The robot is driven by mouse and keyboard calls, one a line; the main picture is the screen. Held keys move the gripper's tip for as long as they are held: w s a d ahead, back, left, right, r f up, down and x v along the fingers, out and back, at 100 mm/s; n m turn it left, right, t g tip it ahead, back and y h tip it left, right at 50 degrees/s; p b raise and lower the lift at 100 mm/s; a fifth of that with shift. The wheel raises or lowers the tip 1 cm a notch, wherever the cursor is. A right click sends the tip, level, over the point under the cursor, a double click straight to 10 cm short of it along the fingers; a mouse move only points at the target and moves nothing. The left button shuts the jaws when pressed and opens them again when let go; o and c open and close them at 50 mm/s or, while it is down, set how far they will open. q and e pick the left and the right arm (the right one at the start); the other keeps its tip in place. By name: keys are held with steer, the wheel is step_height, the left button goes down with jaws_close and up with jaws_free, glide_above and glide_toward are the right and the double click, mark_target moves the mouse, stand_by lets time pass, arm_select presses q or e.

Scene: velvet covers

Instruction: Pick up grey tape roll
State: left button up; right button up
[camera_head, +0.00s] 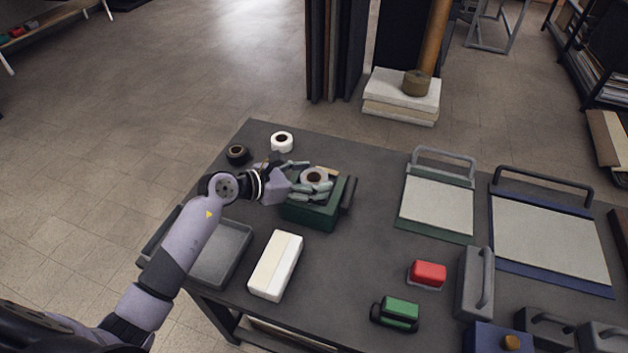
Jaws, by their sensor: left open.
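The grey tape roll (314,174) appears on top of the dark green box (310,214) near the left part of the dark table. It has a pale ring and a dark centre. My left gripper (312,178) reaches in from the left, its fingers open above the green box. One finger lies on the far side of the roll and the other on its near side. Whether the fingers touch the roll cannot be told. The fingers hide part of the roll and the box top. My right gripper is not in view.
A white tape roll (282,142) and a black roll (237,154) lie beyond my left arm. A grey tray (222,254) and a white block (276,265) are in front. Clipboard-like panels (436,208) lie right. Table (355,270) is bare right of the white block.

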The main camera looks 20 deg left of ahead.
arm_select(q)
steer(key=c, duration=0.9)
steer(key=shift+c, duration=0.2)
steer(key=shift+r, duration=0.1)
